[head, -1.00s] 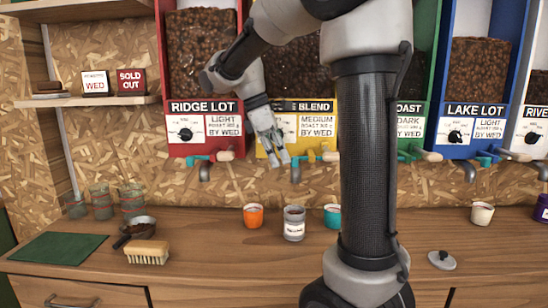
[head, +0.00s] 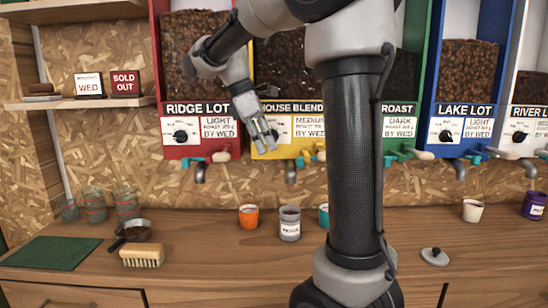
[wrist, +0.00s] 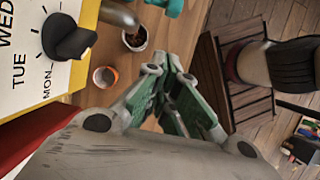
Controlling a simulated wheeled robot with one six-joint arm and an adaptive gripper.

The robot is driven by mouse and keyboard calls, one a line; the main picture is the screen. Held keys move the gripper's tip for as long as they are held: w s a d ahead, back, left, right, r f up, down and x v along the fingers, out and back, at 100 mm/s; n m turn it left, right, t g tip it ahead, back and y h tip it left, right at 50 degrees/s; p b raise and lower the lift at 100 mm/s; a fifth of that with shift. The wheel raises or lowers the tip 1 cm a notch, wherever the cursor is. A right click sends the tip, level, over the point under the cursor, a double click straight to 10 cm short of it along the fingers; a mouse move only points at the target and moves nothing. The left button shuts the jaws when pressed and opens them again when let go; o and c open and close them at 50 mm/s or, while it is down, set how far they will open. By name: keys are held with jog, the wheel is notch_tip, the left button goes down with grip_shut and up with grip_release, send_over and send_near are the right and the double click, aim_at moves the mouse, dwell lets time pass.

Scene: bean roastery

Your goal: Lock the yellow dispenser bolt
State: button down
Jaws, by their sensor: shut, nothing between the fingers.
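The yellow dispenser (head: 257,147), labelled House Blend, hangs on the back wall between the red and green ones. Its grey spout (head: 290,172) points down below it. The teal bolt (head: 301,160) shows beside the spout, and a pale knob (head: 320,156) is at its right end, close to my arm's outline. My gripper (head: 265,146) is shut and empty, pointing down in front of the yellow dispenser's lower left part, left of the spout.
A black day dial (wrist: 70,44) sits close beside my gripper. The counter holds an orange cup (head: 249,217), a labelled jar (head: 290,224) and a brush (head: 142,255). My arm hides much of the green dispenser (head: 400,150). Open air lies below the spouts.

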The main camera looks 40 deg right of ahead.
jog(key=v, duration=0.6)
jog(key=shift+w+a+f, duration=0.1)
jog(key=shift+a, duration=0.05)
notch_tip(320, 180, down, 6)
jog(key=a+m+t+y, duration=0.1)
jog(key=a+m+t, duration=0.1)
jog(key=m, duration=0.2)
jog(key=s+f+m+t+y, duration=0.1)
jog(key=s+f+m+t, duration=0.1)
jog(key=s, duration=0.7)
jog(key=s+f+m+t+y, duration=0.1)
jog(key=s+f+m+t, duration=0.1)
jog(key=s+f+m, duration=0.3)
jog(key=s+f, duration=0.1)
jog(key=s, duration=0.3)
jog(key=shift+s+t+y, duration=0.3)
jog(key=shift+s+t, duration=0.1)
